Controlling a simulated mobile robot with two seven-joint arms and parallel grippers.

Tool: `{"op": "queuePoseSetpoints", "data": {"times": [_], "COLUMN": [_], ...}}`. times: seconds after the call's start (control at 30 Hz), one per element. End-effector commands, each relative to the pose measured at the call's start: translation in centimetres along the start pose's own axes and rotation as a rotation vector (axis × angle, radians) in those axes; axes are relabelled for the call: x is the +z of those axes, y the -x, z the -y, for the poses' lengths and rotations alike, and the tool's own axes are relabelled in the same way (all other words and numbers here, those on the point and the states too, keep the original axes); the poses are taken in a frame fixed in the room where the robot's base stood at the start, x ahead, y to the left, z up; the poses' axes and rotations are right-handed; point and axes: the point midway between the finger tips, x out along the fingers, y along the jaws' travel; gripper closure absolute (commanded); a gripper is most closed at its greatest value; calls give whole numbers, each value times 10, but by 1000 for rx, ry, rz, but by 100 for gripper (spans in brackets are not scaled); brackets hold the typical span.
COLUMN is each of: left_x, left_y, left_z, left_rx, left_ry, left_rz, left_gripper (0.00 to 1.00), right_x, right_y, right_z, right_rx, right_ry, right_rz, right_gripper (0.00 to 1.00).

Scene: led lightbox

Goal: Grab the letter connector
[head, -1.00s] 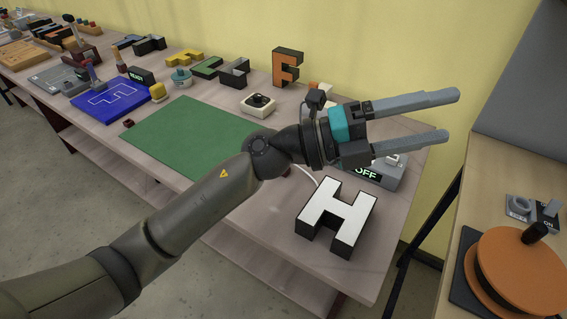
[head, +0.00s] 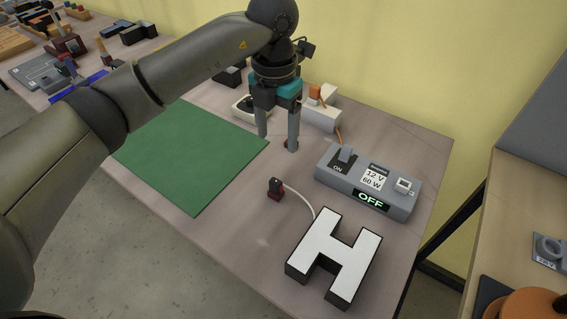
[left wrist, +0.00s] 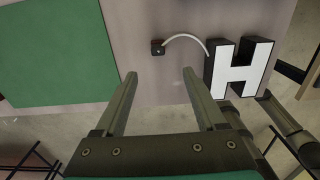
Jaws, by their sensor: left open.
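The letter connector (head: 275,188) is a small dark red and black plug on the table, at the end of a white cable from the white-faced letter H (head: 333,254). The connector also shows in the left wrist view (left wrist: 157,48), just beyond the fingertips and between their lines. The letter H is at the right there (left wrist: 238,68). My left gripper (head: 278,142) is open and empty, fingers pointing down, behind the connector in the head view and apart from it. My right gripper is in neither view.
A grey power supply (head: 368,181) reading OFF stands right of the connector. A white block with an orange plug and cord (head: 322,107) is behind it. A green mat (head: 190,160) lies left. The table around the connector is clear.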

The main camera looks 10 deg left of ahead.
Motion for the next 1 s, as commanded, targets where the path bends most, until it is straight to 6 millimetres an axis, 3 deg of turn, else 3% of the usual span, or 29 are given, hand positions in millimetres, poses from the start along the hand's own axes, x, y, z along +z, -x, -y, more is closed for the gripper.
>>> {"op": "queuePoseSetpoints", "data": {"times": [0.07, 0.17, 0.4, 0.6, 0.87, 1.0], "left_x": [-1, -1, -2, -2, -3, -6], "left_y": [-1, -10, -60, -92, -106, -124], "left_z": [-2, -3, -3, -3, -3, -3], "left_rx": [9, 12, 8, 8, 8, 7], "left_ry": [4, 6, 5, 5, 3, 4], "left_rz": [-4, -8, -9, -6, -5, -8], "left_gripper": [28, 28, 28, 28, 28, 28], "right_x": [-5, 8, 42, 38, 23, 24], "right_y": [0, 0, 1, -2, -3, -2], "right_z": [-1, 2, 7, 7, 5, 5], "right_rx": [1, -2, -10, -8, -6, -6], "right_ry": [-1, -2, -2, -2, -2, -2], "right_rz": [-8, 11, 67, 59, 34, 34], "right_gripper": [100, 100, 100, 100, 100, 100]}}
